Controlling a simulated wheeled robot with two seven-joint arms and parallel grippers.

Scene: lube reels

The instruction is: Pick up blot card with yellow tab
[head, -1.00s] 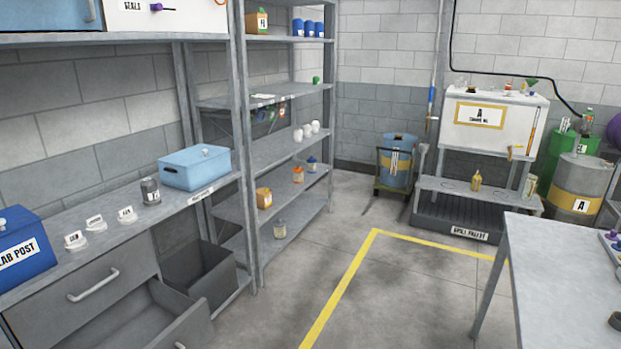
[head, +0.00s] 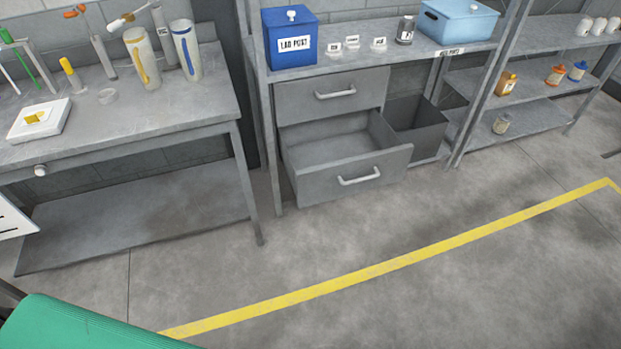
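A flat white square piece (head: 55,126) lies near the left end of the left workbench. A small yellow patch (head: 37,117) is on top of it. I cannot tell whether this is the blot card with its tab or a card on a white base. Neither of my grippers is in view.
The grey workbench (head: 180,115) also holds a yellow-capped tube (head: 72,75) and two tall jugs (head: 141,58). A drawer (head: 350,165) stands open beside it. A blue LAB POST box (head: 290,38) sits above. A green ribbed surface (head: 75,325) fills the lower left corner. The floor between is clear.

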